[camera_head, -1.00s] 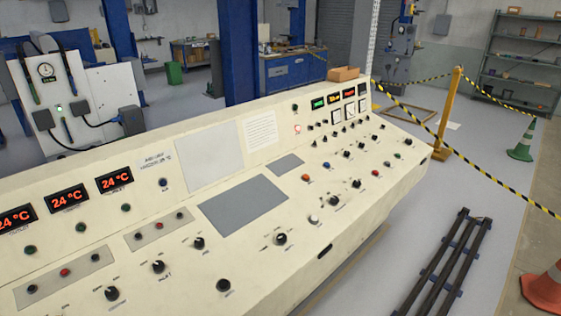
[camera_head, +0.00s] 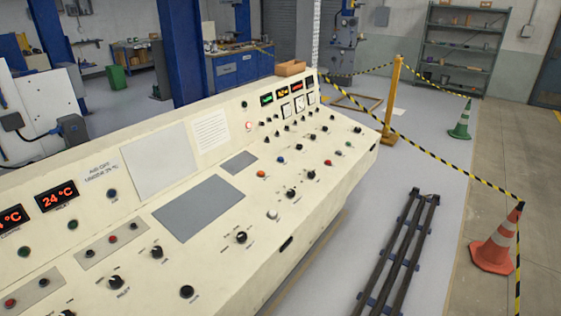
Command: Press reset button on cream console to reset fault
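The cream console (camera_head: 255,211) runs from the lower left to the middle of the head view. Its sloped face carries many small knobs and buttons, among them an orange one (camera_head: 261,173), a blue one (camera_head: 281,160), a white one (camera_head: 272,214) and red ones, one at the right (camera_head: 328,162). Red displays (camera_head: 57,196) at the left read 24 °C. The labels are too small to tell which button is the reset. My gripper is not in view.
Floor rails (camera_head: 400,255) lie right of the console. A green cone (camera_head: 461,120) and shelf (camera_head: 465,50) stand behind. Grey floor between console and rails is clear.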

